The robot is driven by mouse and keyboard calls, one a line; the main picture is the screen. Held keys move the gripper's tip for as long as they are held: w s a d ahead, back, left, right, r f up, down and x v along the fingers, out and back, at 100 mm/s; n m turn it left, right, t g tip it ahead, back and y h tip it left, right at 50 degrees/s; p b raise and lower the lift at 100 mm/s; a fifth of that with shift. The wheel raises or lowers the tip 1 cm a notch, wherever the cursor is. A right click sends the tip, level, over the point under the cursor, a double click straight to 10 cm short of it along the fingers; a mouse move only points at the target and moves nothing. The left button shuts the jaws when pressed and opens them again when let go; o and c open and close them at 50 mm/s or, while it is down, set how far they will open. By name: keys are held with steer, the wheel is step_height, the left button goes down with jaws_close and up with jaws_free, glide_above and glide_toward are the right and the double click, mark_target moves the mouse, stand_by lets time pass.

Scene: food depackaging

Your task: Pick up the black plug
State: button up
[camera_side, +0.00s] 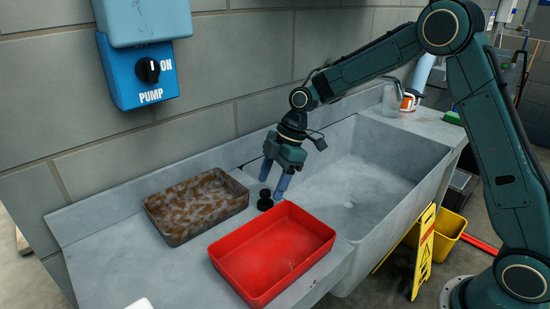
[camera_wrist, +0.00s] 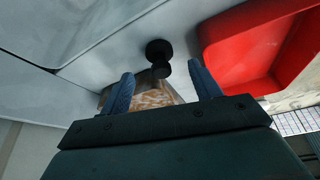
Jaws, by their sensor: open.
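The black plug (camera_side: 265,200) stands on the grey counter beside the sink, between the brown tray and the sink edge. It also shows in the wrist view (camera_wrist: 159,58), dark and round, a little beyond the fingertips and roughly centred between them. My gripper (camera_side: 275,180) is open, with its two blue fingers apart and nothing between them. In the side view it hangs above and just to the right of the plug, pointing down. In the wrist view my gripper (camera_wrist: 163,78) has its fingers to either side of the plug's line, apart from it.
A red tray (camera_side: 226,262) sits just in front of the plug. A brown, stained tray (camera_side: 158,222) lies to the left. The sink basin (camera_side: 400,195) opens to the right. The wall with the blue pump switch box (camera_side: 140,75) stands behind.

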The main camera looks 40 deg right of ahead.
mark_target(267, 191)
steer(key=shift+x, duration=2.1)
steer(key=shift+a, duration=0.1)
steer(key=shift+r, duration=0.1)
steer(key=c, duration=1.1)
steer(key=shift+c, duration=0.2)
step_height(267, 191, up, 20)
